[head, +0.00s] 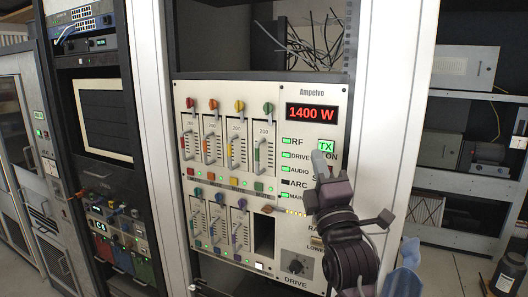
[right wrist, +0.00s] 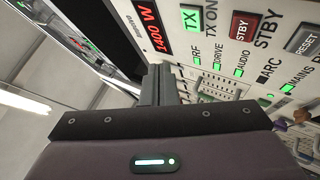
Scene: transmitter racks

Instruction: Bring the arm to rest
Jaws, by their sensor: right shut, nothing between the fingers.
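My right arm reaches up from the lower right in the head view, in front of the Ampolvo transmitter panel (head: 284,210). My right gripper (head: 321,163) is shut and empty, its tip just below the lit green TX button (head: 326,146) in the picture. In the right wrist view the shut fingers (right wrist: 158,84) point toward the panel. The TX button (right wrist: 190,18) and a dark red STBY button (right wrist: 242,27) are uncovered there. I cannot tell whether the fingertips touch the panel. My left gripper is not in view.
The display (head: 312,113) reads 1400 W in red. Colored-handled modules (head: 211,140) fill the panel's left side, with one empty slot (head: 264,236) below. Another rack (head: 100,110) stands left, and open shelves (head: 465,95) stand right. A pale post (head: 384,100) borders the panel.

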